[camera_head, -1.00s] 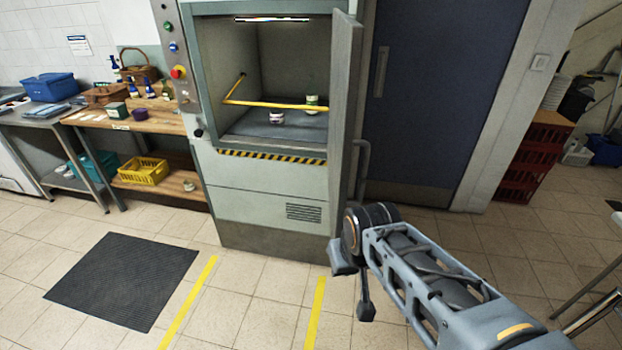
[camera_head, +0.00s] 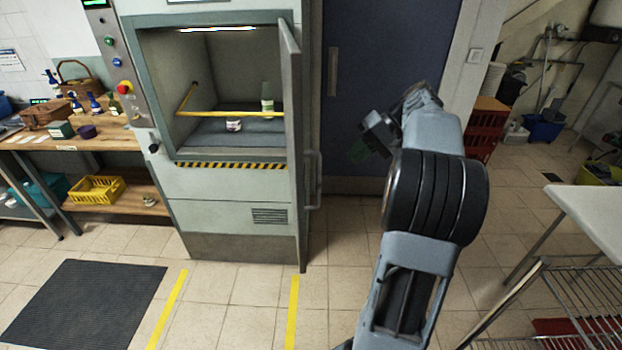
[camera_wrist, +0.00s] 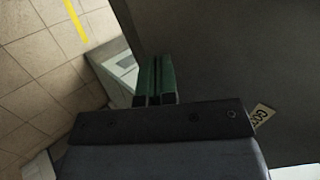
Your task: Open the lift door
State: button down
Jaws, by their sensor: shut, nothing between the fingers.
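The lift door (camera_head: 294,150) stands swung out at the right side of the lift cabinet (camera_head: 215,212), seen nearly edge-on, so the front opening is uncovered. Its bar handle (camera_head: 313,180) is on the right-hand face. My gripper (camera_head: 360,152) is to the right of the door and handle, apart from them in the picture, before the dark blue door. In the wrist view its green fingers (camera_wrist: 155,78) are together and empty. A large dark grey panel (camera_wrist: 215,55) fills the right of that view; I cannot tell for certain which door it is.
Inside the lift are a yellow bar (camera_head: 225,114), a small jar (camera_head: 233,125) and a green-topped bottle (camera_head: 267,100). A wooden bench (camera_head: 75,140) stands left. Red crates (camera_head: 483,135) and a wire rack (camera_head: 560,300) are at right. The floor before the lift is clear.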

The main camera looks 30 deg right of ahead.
aim_at(318, 179)
jog(key=x, duration=0.3)
jog(key=a+r+p+x, duration=0.1)
jog(key=x, duration=0.7)
jog(key=shift+a, duration=0.3)
jog(key=shift+w+a+p, duration=0.25)
jog(key=shift+a+p, duration=0.1)
jog(key=shift+a, duration=0.5)
